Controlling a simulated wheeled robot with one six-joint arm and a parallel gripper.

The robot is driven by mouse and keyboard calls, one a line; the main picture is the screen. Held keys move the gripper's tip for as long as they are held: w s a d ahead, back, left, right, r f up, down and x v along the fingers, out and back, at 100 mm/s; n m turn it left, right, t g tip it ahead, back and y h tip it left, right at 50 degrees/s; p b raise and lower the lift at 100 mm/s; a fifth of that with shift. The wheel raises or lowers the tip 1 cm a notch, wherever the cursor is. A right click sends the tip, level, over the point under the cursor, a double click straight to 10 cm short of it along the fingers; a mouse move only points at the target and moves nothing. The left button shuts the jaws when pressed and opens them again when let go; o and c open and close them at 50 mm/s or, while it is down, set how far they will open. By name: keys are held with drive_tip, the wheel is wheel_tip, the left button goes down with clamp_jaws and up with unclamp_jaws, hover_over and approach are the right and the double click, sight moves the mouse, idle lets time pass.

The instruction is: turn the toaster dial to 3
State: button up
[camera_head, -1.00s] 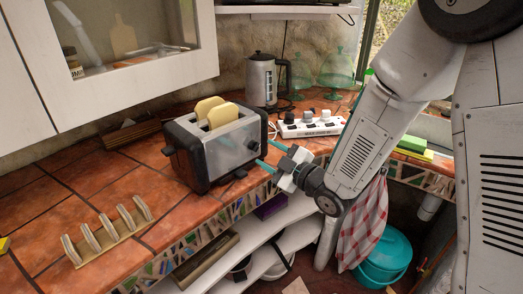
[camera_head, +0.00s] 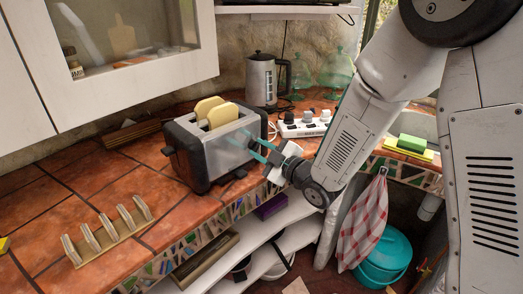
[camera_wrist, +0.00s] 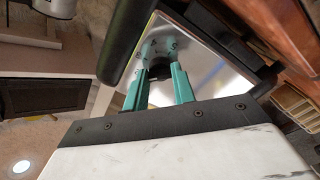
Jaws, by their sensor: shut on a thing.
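The toaster (camera_head: 218,150) is silver with black ends and stands on the tiled counter, with two slices of bread (camera_head: 215,112) in its top slots. My gripper (camera_head: 247,143) is at the toaster's front panel, toward its right end. In the wrist view its teal fingers reach to either side of the dark dial (camera_wrist: 159,72) and are shut on it. The fingers hide much of the dial. Small dark marks show on the metal panel around it, but I cannot tell which one the dial points to.
A kettle (camera_head: 262,80) and a white power strip (camera_head: 304,125) stand behind and right of the toaster. A wooden rack (camera_head: 108,236) is on the counter at front left. Open shelves (camera_head: 262,245) lie below the counter's edge.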

drive_tip(key=shift+m, duration=0.3)
drive_tip(key=m, duration=0.3)
drive_tip(key=shift+m, duration=0.3)
drive_tip(key=m, duration=0.4)
drive_tip(key=shift+m, duration=0.3)
drive_tip(key=o, duration=1)
drive_tip(key=shift+d, duration=0.1)
drive_tip(key=v, duration=0.7)
drive_tip(key=shift+s+d, duration=0.25)
drive_tip(key=shift+s, duration=0.05)
